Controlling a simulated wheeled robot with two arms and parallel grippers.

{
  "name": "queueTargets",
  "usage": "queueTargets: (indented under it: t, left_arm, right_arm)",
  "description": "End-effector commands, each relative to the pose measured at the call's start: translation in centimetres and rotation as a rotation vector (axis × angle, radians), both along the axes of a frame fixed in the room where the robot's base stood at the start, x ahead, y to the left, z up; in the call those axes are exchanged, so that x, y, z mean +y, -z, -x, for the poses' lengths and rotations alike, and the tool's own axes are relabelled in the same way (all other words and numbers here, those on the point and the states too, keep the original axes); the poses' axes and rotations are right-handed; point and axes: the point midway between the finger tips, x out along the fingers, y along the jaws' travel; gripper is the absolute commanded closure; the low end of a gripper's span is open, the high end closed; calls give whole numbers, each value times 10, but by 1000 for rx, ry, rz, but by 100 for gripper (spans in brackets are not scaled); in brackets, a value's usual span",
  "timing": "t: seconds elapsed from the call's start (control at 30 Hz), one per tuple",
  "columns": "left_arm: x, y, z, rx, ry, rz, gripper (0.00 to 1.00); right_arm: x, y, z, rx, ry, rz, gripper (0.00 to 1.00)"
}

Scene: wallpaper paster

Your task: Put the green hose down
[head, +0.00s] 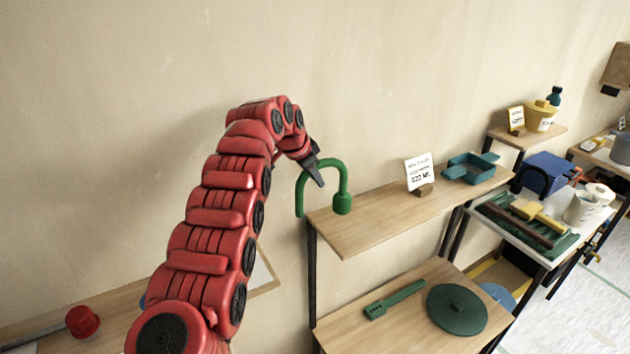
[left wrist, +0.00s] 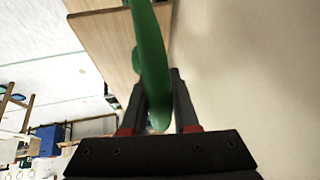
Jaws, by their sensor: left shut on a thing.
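The green hose (head: 346,178) is a bent, arch-shaped tube with a thicker knob at its right end. That end is at the left part of the upper wooden shelf (head: 385,213); I cannot tell if it touches the board. The other end hangs past the shelf's left edge. My left gripper (head: 318,176) is shut on the hose at the arch. In the left wrist view the hose (left wrist: 148,50) runs between the two fingers (left wrist: 160,112), with the wooden shelf (left wrist: 105,40) beyond it. My right gripper is not in view.
A sign card (head: 419,173) and a blue-green tray (head: 470,168) stand farther right on the upper shelf. The lower shelf holds a green tool (head: 394,300) and a green round lid (head: 457,309). The upper shelf is bare between hose and card. The wall is close behind.

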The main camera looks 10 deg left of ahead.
Motion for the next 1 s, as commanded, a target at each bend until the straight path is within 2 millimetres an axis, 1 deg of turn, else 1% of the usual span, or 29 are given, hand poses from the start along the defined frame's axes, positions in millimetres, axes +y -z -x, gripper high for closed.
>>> queueTargets:
  t: [0.23, 0.27, 0.4, 0.73, 0.83, 0.87, 0.9, 1.0]
  left_arm:
    - [0, 13, 1, -3, 0, 0, 100]
    - [0, 13, 0, -3, 0, 0, 100]
    - [0, 26, 1, 0, 0, 0, 100]
    - [0, 29, 1, -2, 1, 0, 100]
    - [0, 33, 1, -1, 0, 0, 100]
    - [0, 32, 1, -1, 0, 0, 66]
    - [0, 31, 1, -1, 0, -1, 59]
    - [0, 32, 1, -1, 0, -1, 42]
  right_arm:
    - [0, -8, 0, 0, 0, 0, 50]
    - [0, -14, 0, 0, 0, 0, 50]
    - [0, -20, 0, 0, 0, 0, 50]
    - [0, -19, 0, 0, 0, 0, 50]
    - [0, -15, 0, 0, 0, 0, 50]
    - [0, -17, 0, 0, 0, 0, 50]
    - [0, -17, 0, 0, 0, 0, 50]
    - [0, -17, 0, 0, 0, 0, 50]
